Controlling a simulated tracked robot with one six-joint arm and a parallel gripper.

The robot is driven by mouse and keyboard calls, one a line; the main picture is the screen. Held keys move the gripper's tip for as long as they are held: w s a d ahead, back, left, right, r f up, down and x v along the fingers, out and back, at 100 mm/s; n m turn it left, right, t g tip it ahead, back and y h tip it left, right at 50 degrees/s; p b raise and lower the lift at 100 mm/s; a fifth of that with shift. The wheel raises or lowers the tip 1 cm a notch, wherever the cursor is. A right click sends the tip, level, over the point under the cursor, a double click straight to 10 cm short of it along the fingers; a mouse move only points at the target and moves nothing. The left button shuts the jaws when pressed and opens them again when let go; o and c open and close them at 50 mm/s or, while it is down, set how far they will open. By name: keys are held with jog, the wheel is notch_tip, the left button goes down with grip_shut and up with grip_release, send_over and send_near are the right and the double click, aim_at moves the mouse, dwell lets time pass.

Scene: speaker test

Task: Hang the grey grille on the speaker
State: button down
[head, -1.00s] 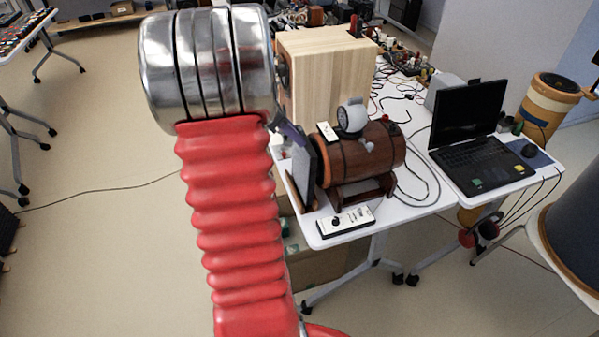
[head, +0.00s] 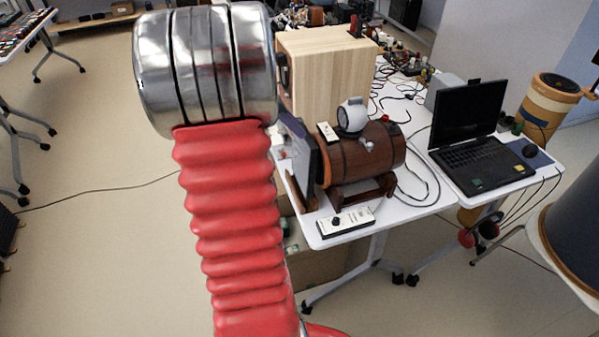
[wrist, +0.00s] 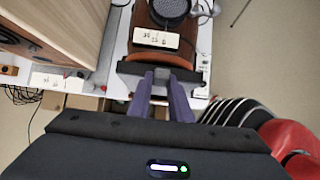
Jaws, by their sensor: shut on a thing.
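The grey grille (head: 303,165) is a flat dark panel standing upright at the left end of the brown wooden barrel speaker (head: 355,155). In the wrist view my gripper (wrist: 162,80) has its two purple fingers shut on the grille (wrist: 130,74), seen edge-on as a dark bar. The speaker (wrist: 160,40) and its orange rim lie just beyond it. I cannot tell whether grille and rim touch. In the head view only a purple part of my gripper (head: 289,124) shows beside the grille; my arm hides the rest.
The speaker rests on a wooden cradle (head: 362,192) on the white table (head: 410,195). A round white-grey device (head: 351,115) and a small white card sit on top. A white control box (head: 346,221) lies in front. A large wooden box (head: 328,75) stands behind; a laptop (head: 475,140) is right.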

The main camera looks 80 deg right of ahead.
jog(key=shift+r, duration=0.6)
jog(key=w+a+f+m+y, duration=0.1)
jog(key=w+a+f, duration=0.1)
jog(key=w+a, duration=0.65)
jog(key=w+a+f+m, duration=0.1)
jog(key=w+a+f, duration=0.25)
jog(key=w, duration=0.95)
jog(key=w+a+f+m+y, duration=0.1)
jog(key=w+a+f, duration=0.1)
jog(key=w+a, duration=0.65)
jog(key=w+a+f+m, duration=0.1)
jog(key=w+a, duration=0.4)
jog(key=a, duration=0.6)
jog(key=w+a+f+m+y, duration=0.1)
jog(key=w+a, duration=0.5)
jog(key=a, duration=0.6)
jog(key=w+a+f+m+g, duration=0.1)
jog(key=w+a+f, duration=0.2)
jog(key=a, duration=0.8)
jog(key=w, duration=0.2)
jog(key=shift+w+a+y, duration=0.2)
jog(key=shift+w+y, duration=0.1)
jog(key=shift+s, duration=0.1)
